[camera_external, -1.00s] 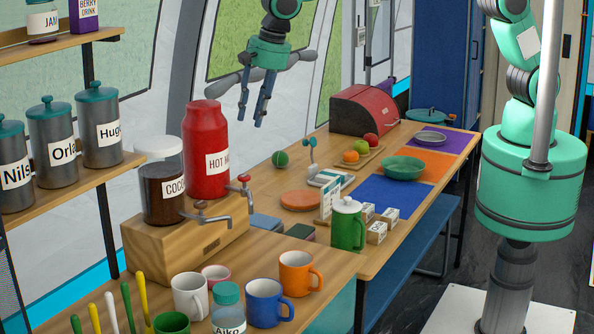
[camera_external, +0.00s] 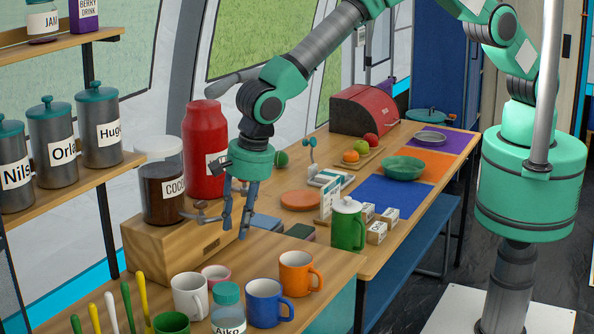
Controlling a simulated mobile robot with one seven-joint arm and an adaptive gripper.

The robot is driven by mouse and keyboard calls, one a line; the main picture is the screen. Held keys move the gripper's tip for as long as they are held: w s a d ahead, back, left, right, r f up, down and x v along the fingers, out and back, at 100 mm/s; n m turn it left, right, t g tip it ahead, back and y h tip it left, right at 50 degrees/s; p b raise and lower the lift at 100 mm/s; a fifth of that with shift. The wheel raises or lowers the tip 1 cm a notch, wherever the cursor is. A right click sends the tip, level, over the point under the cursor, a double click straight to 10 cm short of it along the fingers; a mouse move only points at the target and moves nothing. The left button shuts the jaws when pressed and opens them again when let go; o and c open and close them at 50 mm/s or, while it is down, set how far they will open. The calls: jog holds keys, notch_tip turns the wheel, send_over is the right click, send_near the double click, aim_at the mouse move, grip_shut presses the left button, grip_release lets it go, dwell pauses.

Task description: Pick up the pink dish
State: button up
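A small pink dish or cup (camera_external: 217,272) stands on the near counter, between a white mug (camera_external: 187,298) and a blue mug (camera_external: 265,303). Its lower part is hidden behind a teal-lidded jar (camera_external: 228,307). My gripper (camera_external: 236,234) points down in front of the wooden dispenser stand, above and behind the pink dish in the picture. Its two fingers are apart with nothing between them. It does not touch the pink dish.
The wooden stand (camera_external: 170,245) with the red hot-drink jar (camera_external: 204,135), cocoa jar (camera_external: 160,190) and taps is close to my gripper. An orange mug (camera_external: 297,274) stands right of the blue mug. A green pot (camera_external: 347,228) stands farther right.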

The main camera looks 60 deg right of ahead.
jog(key=shift+f, duration=0.1)
send_near(216, 278)
jog(key=shift+s+f, duration=0.25)
jog(key=shift+s, duration=0.4)
jog(key=shift+s+f, duration=0.25)
jog(key=shift+s, duration=0.35)
jog(key=shift+s+f, duration=0.25)
jog(key=shift+s, duration=0.4)
jog(key=shift+f, duration=0.1)
jog(key=shift+w+a+f+b, duration=0.1)
jog(key=shift+w+f, duration=0.05)
jog(key=shift+f, duration=0.65)
jog(key=shift+w+a+f+b, duration=0.1)
jog(key=shift+w+f, duration=0.05)
jog(key=shift+f, duration=0.7)
jog(key=shift+w+a+f+b, duration=0.1)
jog(key=shift+f, duration=0.7)
grip_shut()
